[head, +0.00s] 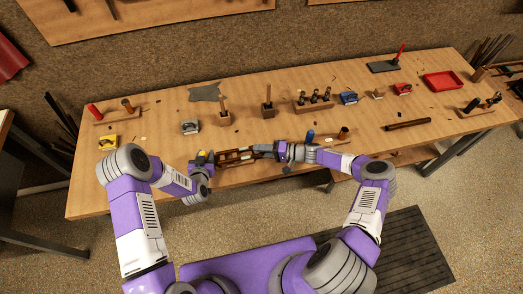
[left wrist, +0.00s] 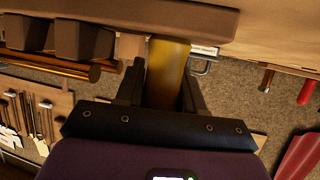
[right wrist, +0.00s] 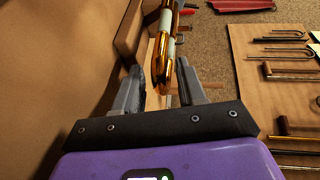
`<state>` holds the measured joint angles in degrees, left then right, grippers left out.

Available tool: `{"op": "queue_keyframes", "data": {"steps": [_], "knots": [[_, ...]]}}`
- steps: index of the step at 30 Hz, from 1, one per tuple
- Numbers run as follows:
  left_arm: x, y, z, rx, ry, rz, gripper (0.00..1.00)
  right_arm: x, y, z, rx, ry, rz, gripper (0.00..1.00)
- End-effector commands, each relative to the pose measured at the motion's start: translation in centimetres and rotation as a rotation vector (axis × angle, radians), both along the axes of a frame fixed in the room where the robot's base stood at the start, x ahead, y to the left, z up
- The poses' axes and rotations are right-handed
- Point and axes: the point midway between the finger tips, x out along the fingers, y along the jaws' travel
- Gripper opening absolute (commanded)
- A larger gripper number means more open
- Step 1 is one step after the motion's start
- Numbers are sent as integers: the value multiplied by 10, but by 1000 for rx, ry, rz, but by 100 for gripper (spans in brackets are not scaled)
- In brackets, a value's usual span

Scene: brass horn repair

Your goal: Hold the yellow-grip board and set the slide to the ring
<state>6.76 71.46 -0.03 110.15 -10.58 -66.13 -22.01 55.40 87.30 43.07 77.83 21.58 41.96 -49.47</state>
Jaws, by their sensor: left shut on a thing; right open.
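The yellow grip (head: 201,157) is at the left end of a brown board (head: 236,156) near the table's front edge. My left gripper (head: 207,161) is shut on this grip; the left wrist view shows the yellow grip (left wrist: 168,72) between its fingers. My right gripper (head: 268,150) is at the board's right end. In the right wrist view, its open fingers (right wrist: 160,88) stand either side of the brass slide's (right wrist: 162,68) near end. Pale bands (right wrist: 166,20) show on the brass. I cannot tell whether the fingers touch it, or which mark is the ring.
A red-handled board (head: 117,114) and a yellow block (head: 108,142) lie at the left. Wooden blocks (head: 224,119) and a peg rack (head: 314,105) stand behind. A blue post (head: 310,135) is close to my right arm. A red tray (head: 443,81) is far right.

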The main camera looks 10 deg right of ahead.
Motion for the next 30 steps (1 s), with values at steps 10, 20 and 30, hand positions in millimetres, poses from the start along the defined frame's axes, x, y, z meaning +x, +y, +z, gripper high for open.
{"op": "queue_keyframes", "data": {"steps": [10,20,30], "knots": [[0,1,0,1,1,1,9,0,0,0,-1,1,0,0],[0,1,0,0,0,1,9,-1,3,-1,-1,3,0,0],[0,0,0,0,0,0,9,-1,18,-2,-3,5,-2,0]]}}
